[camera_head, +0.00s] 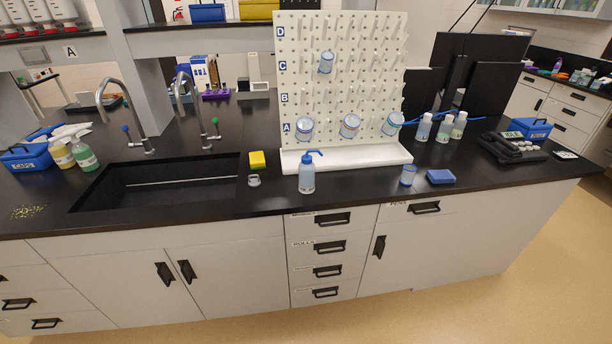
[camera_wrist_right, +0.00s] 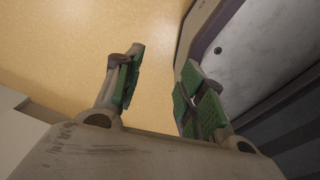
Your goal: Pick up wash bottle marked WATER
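A wash bottle (camera_head: 307,174) with a pale body and a blue bent nozzle stands upright on the black counter. It is near the front edge, just in front of the white drying rack's base. Its label is too small to read, so I cannot tell whether it says WATER. No gripper touches it. My right gripper (camera_wrist_right: 160,95) shows only in the right wrist view; its green-padded fingers are apart with nothing between them, and floor shows beyond. My left gripper is not in view.
A pegboard rack (camera_head: 338,75) holding several beakers stands behind the bottle. A yellow sponge (camera_head: 257,160) and the sink (camera_head: 155,184) are to the left. Counter right of the bottle is mostly clear.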

